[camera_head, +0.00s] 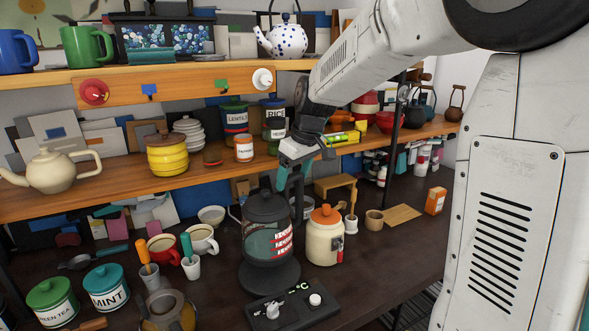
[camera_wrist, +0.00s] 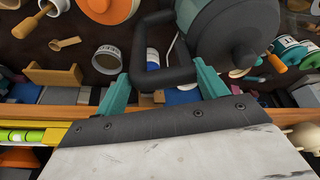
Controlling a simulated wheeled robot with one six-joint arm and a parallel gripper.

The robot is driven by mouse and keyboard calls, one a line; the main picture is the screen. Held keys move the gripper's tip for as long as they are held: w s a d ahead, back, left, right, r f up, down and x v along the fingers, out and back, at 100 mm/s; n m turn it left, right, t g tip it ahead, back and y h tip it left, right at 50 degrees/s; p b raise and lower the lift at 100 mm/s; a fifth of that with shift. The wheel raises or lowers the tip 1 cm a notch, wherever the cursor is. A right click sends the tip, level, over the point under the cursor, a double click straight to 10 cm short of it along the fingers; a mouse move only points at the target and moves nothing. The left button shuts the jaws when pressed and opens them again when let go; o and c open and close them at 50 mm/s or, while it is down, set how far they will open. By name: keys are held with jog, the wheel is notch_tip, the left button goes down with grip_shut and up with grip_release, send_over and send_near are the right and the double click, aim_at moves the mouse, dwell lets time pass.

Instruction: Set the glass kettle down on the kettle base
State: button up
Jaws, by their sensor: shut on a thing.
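The glass kettle (camera_head: 258,243) has a black lid, a black handle and a see-through body with red and white markings showing at its right. It is upright, directly over the round black kettle base (camera_head: 270,282). I cannot tell whether its bottom touches the base. My gripper (camera_head: 292,180) comes down from above behind the kettle, its teal fingers on the handle side. In the wrist view, my gripper (camera_wrist: 163,88) is shut on the black handle (camera_wrist: 152,45), with a finger at each side. The kettle (camera_wrist: 225,30) also shows there, mostly its lid and upper side.
A cream jar with an orange lid (camera_head: 325,240) stands close right of the kettle. A black panel with °C and knobs (camera_head: 290,312) lies in front. Mugs (camera_head: 202,242) stand to the left. The wooden shelf (camera_head: 110,190) runs above and behind. Counter at right is clearer.

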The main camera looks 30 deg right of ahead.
jog(key=shift+f, duration=3.1)
jog(key=o, duration=2.1)
jog(key=shift+f, duration=0.1)
jog(key=shift+v, duration=3.95)
